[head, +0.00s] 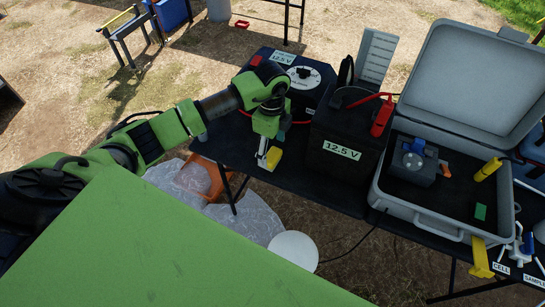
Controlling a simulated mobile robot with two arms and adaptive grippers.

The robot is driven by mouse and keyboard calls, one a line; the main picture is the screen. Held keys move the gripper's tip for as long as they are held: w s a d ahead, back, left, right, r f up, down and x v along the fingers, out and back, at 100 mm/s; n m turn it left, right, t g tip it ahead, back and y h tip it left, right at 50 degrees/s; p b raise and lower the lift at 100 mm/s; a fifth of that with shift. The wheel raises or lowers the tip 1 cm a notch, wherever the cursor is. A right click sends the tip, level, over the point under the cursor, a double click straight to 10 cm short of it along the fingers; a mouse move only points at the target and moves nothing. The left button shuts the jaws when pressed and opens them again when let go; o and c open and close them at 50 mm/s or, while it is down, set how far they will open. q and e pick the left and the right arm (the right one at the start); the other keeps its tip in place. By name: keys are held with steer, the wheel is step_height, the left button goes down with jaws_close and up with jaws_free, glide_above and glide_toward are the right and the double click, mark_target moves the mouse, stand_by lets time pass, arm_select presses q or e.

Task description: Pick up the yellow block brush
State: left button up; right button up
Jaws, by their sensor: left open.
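A small yellow block, which looks like the yellow block brush (274,158), lies near the front edge of the black table (228,147). My left gripper (265,152) reaches down over the table at the block, its fingers open. A finger overlaps the block's left side in the head view; I cannot tell whether they touch. The bristles cannot be made out. My right gripper is not in view.
A black 12.5 V battery box (345,135) stands close to the right of the gripper. Another labelled black unit (306,80) stands behind. An open grey case (427,222) fills the right side. A white round lid (293,252) is below the table edge.

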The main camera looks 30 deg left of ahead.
mark_target(273, 154)
arm_select(q)
step_height(273, 154, down, 4)
steer(key=shift+d+f+p, duration=0.1)
steer(key=shift+f+p, duration=0.05)
steer(key=shift+p, duration=0.2)
steer(key=c, duration=1.2)
steer(key=shift+w+r, duration=0.1)
steer(key=shift+r, duration=0.25)
steer(key=r, duration=0.3)
steer(key=shift+s+d, duration=0.1)
steer(key=shift+s, duration=0.15)
steer(key=s+d+r, duration=0.1)
steer(key=s+r, duration=0.2)
steer(key=s, duration=0.1)
steer(key=s+d+r+b, duration=0.1)
steer(key=s+d+r, duration=0.1)
steer(key=s+r, duration=0.1)
steer(key=s+d+r+b, duration=0.1)
steer(key=s+d+r, duration=0.1)
steer(key=s, duration=0.3)
steer(key=shift+s+r, duration=0.35)
steer(key=shift+r, duration=0.35)
steer(key=shift+o, duration=0.5)
